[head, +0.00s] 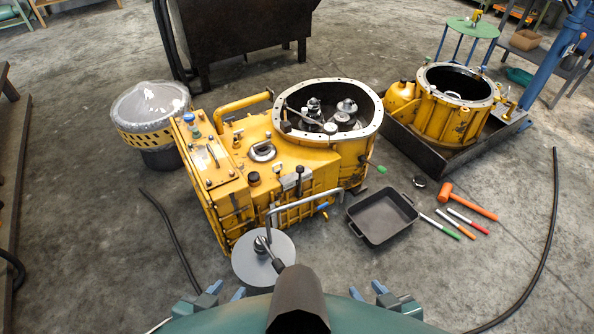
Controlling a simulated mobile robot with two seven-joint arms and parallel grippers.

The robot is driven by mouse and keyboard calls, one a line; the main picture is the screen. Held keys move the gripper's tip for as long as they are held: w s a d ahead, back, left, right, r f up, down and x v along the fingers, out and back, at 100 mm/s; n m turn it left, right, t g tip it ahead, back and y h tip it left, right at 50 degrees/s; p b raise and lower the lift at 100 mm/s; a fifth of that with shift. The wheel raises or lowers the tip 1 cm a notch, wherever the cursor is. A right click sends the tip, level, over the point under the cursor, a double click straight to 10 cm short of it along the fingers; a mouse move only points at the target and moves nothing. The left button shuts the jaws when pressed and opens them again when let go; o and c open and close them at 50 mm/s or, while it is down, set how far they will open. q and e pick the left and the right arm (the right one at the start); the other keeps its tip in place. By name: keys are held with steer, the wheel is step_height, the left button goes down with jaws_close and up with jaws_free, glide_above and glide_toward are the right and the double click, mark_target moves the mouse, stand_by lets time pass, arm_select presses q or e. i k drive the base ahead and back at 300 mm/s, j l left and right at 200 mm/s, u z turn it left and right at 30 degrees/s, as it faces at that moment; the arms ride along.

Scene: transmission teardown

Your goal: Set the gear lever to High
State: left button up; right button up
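A yellow transmission housing (265,160) stands on the floor in the middle. Its raised left panel (208,165) carries several knobs and a small dark lever (213,154). A bent grey handle (274,206) rises at its front, above a grey disc (264,262). A green-tipped lever (380,169) sticks out at the right, and a blue-tipped one (322,206) at the front. I cannot tell which is the gear lever, and no High mark is readable. My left gripper (226,290) and my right gripper (368,291) are at the bottom, open, empty, apart from the housing.
A black tray (383,216) lies right of the housing, near an orange mallet (468,202) and several markers. A second yellow housing (448,115) sits in a dark tray at the right. A wrapped drum (150,106) stands left. Dark hoses lie at both sides.

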mark_target(299, 169)
steer(key=l+u, duration=0.3)
steer(key=l, duration=0.2)
steer(key=l+u, duration=0.35)
steer(key=l, duration=0.15)
steer(key=l+u, duration=0.35)
steer(key=l, duration=0.15)
steer(key=l+u, duration=0.3)
steer(key=l, duration=0.25)
steer(key=l+z, duration=0.1)
steer(key=l, duration=0.9)
steer(key=z, duration=1.1)
steer(key=i+z, duration=0.1)
steer(key=z, duration=2.15)
steer(key=i+j+z, duration=0.1)
steer(key=z, duration=2.15)
steer(key=j+z, duration=0.1)
steer(key=z, duration=1.05)
steer(key=k+z, duration=0.1)
steer(key=z, duration=2.15)
